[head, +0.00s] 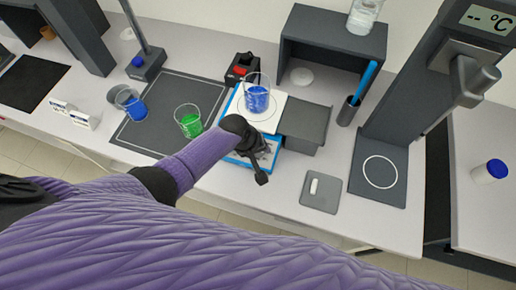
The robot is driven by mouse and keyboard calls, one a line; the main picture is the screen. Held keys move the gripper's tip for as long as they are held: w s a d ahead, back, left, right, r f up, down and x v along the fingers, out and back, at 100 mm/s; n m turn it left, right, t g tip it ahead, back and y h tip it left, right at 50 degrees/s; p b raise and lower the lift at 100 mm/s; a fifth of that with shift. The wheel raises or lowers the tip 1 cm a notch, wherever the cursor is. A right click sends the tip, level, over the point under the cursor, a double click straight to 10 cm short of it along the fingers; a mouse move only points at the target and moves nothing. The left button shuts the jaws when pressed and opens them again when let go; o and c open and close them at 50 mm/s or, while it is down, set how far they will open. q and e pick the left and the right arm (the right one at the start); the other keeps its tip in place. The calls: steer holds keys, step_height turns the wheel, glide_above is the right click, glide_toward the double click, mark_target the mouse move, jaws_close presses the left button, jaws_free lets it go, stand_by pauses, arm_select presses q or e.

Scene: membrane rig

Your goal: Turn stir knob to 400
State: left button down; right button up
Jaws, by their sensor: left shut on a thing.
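The stirrer (282,108) has a white top plate and a blue base, and stands at the middle of the bench. A glass beaker with blue liquid (257,99) stands on its top plate. My left gripper (250,160) is at the front of the stirrer, shut on what is likely the stir knob. The knob is hidden behind the gripper and wrist, and its setting cannot be read. My right gripper is not in view.
Beakers with green liquid (188,121) and blue liquid (131,104) stand left on a dark mat (150,138). A grey pad with a white stir bar (320,190) lies at the right. A dark shelf box (335,38) stands behind.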

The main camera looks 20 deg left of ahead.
arm_select(q)
steer(key=shift+s, duration=0.1)
stand_by(0.3)
steer(key=shift+c, duration=0.5)
jaws_free()
steer(key=p+v, duration=0.5)
steer(key=v, duration=0.5)
